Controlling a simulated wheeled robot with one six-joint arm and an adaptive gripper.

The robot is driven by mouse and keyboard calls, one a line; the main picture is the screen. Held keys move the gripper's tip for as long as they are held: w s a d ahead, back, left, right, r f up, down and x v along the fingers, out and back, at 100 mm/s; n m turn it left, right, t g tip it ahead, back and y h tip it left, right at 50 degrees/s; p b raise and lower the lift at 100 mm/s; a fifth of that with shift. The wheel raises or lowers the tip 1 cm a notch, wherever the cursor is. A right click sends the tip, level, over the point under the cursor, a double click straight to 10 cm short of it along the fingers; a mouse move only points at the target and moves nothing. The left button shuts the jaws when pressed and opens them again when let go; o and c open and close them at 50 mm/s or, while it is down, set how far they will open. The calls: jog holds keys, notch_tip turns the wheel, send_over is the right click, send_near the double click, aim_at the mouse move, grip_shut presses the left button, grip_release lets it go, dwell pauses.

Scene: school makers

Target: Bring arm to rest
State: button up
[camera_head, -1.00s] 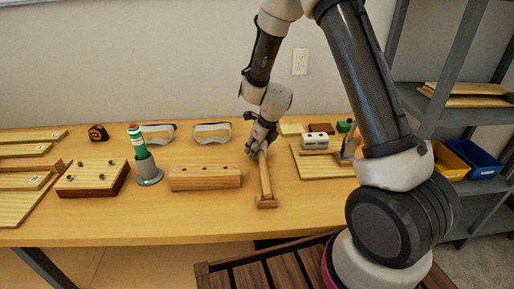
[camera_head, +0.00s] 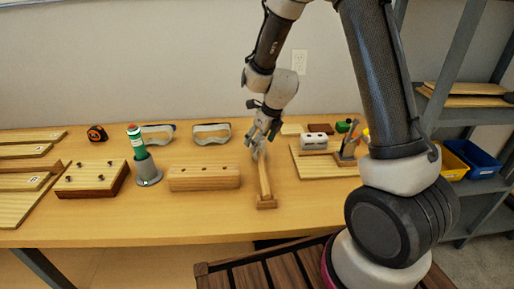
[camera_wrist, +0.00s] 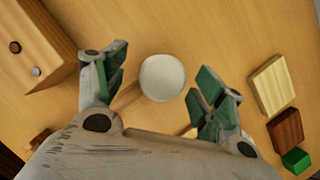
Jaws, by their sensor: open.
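My gripper (camera_head: 260,148) is open above the bench, at the top end of a wooden piece with a long bar and a wider foot (camera_head: 265,187). In the wrist view my gripper (camera_wrist: 160,95) has its green-padded fingers spread wide. A pale round thing (camera_wrist: 162,77) shows between and below them, touching neither finger. What it belongs to is hard to tell. My arm reaches down from the upper right.
Safety goggles (camera_head: 211,134) lie behind. A board (camera_head: 320,168) with tools lies right. Shelving with bins (camera_head: 470,160) stands far right.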

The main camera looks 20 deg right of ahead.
jog(key=s+d+r+n, duration=0.4)
jog(key=s+r+n, duration=0.4)
jog(key=s+n, duration=0.2)
jog(key=s+d+r+n+h, duration=0.1)
jog(key=s+d+r+n, duration=0.4)
jog(key=s+r+n, duration=0.3)
jog(key=s+d+r+n+h, duration=0.1)
jog(key=s+d+r+n, duration=0.4)
jog(key=s+r+n, duration=0.3)
jog(key=shift+s+n, duration=2.1)
jog(key=shift+s, duration=0.05)
